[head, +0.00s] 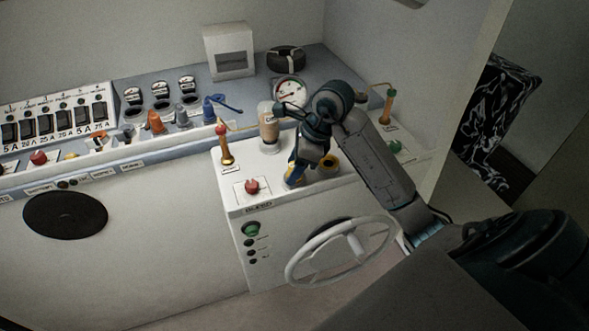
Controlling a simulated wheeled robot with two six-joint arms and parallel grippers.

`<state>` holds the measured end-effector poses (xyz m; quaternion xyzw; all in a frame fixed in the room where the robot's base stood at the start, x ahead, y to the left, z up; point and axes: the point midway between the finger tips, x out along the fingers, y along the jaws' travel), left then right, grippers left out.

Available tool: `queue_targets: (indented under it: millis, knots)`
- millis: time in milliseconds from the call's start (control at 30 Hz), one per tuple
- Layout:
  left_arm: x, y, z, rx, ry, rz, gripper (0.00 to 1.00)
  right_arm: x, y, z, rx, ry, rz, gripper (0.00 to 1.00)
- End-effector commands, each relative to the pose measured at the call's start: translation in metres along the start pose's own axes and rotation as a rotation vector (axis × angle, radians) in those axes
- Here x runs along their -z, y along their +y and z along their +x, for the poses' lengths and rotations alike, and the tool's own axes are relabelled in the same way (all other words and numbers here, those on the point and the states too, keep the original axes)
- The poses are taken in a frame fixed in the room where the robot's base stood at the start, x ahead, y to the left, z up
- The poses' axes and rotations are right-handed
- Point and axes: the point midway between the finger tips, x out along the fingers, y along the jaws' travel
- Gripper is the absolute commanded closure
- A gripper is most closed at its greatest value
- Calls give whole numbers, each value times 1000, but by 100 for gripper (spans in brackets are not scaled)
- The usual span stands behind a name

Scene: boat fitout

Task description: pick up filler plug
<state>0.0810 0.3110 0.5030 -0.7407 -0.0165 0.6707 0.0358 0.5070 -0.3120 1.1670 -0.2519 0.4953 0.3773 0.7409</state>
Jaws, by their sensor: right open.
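My right gripper (295,178) points down over the top of the white console (222,165), with its jaws open. A small yellow round piece with a dark middle (328,164) sits on the console top just to the right of the gripper. Yellow also shows right at the fingertips, and I cannot tell whether it belongs to the gripper or to a part there. I cannot tell for certain which piece is the filler plug; the gripper and forearm hide part of the console top. My left gripper is out of view.
A red-knobbed lever (225,145), a clear cylinder with brown contents (268,128) and a red button (251,186) stand near the gripper. A round gauge (290,90) is behind. A white steering wheel (340,252) is on the front. A switch panel (55,120) is left.

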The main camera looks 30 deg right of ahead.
Motion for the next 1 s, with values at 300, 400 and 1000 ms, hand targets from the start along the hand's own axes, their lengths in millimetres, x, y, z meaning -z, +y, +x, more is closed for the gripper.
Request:
queue_targets:
  millis: [300,400,1000]
  knots:
    - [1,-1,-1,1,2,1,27,0,0,3,1,0,-1,61]
    - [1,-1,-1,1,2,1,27,0,0,2,1,0,-1,81]
    - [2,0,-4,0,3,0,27,1,-8,-13,3,1,0,88]
